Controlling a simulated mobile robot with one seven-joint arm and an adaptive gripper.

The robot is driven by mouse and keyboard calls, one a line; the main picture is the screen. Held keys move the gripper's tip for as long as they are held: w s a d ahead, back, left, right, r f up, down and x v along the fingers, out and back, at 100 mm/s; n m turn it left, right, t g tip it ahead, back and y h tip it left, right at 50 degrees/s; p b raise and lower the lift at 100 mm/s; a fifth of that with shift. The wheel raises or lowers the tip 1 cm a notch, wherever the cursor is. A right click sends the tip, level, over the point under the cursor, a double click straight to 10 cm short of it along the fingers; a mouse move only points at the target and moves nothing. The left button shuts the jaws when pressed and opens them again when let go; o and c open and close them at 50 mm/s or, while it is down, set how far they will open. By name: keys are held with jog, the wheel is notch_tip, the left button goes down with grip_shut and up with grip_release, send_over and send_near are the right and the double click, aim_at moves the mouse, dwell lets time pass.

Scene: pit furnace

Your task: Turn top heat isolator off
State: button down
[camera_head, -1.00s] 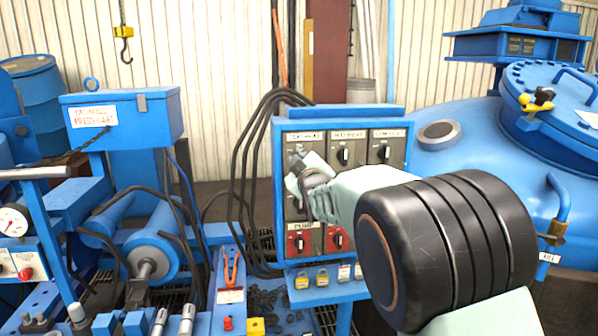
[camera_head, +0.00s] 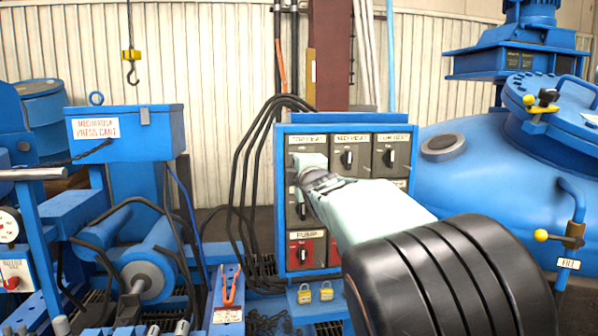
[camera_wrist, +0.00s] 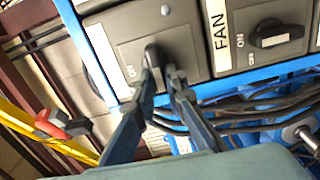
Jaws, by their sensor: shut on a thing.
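The top heat isolator is a grey switch box (camera_head: 305,139) at the upper left of the blue panel, under a "TOP HEAT" label. My gripper (camera_head: 299,164) is at this box and covers its knob in the head view. In the wrist view my gripper (camera_wrist: 162,68) has its two dark fingers shut on the black knob (camera_wrist: 152,54), one finger on each side. An "ON" mark shows on the box beside the knob. The fingers partly hide the knob, so I cannot tell its exact angle.
The fan isolator (camera_wrist: 277,36) sits beside it in the wrist view. Two more heat switches (camera_head: 347,158) (camera_head: 389,156) stand to the right, and a red pump switch (camera_head: 301,254) is below. Black cables (camera_head: 244,175) hang left of the panel.

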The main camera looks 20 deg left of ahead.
jog(key=shift+n, duration=0.3)
jog(key=c, duration=2)
grip_release()
jog(key=shift+o, duration=0.2)
jog(key=v, duration=1.2)
